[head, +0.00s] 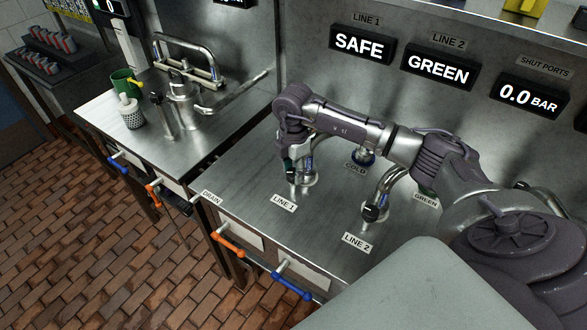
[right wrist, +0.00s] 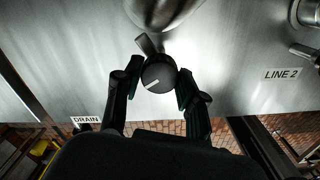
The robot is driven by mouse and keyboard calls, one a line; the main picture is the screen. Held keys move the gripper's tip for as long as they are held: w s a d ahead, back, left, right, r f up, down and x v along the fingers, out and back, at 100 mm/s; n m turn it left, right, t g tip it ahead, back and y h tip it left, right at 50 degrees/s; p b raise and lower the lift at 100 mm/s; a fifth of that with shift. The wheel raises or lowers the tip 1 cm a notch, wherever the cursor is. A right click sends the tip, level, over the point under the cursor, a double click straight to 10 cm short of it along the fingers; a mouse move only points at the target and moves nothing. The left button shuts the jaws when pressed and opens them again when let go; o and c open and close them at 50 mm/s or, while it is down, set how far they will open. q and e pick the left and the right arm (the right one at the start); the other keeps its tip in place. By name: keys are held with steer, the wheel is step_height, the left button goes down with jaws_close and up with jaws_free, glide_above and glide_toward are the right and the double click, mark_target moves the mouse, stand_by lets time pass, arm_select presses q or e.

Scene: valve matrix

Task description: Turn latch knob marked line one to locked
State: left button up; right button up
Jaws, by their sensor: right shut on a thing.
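The LINE 1 latch knob (right wrist: 157,74) is round and black with a white pointer line, on the end of a metal spout. In the right wrist view the pointer line lies toward the lower left. My right gripper (right wrist: 160,82) has one finger on each side of the knob and is shut on it. In the head view my right gripper (head: 289,166) reaches down at the LINE 1 spout (head: 303,172) and mostly hides the knob. The LINE 1 label (head: 284,203) lies on the steel counter in front. My left gripper is not in view.
The LINE 2 knob (head: 371,213) and its spout stand to the right. Displays on the back panel read SAFE (head: 360,44), GREEN (head: 438,67) and 0.0 BAR (head: 529,95). Orange (head: 229,243) and blue (head: 293,286) handles stick out at the counter's front.

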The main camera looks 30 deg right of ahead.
steer(key=m+p, duration=0.1)
steer(key=m, duration=0.5)
stand_by(0.7)
steer(key=o, duration=1.1)
steer(key=shift+o, duration=0.2)
step_height(320, 180, up, 12)
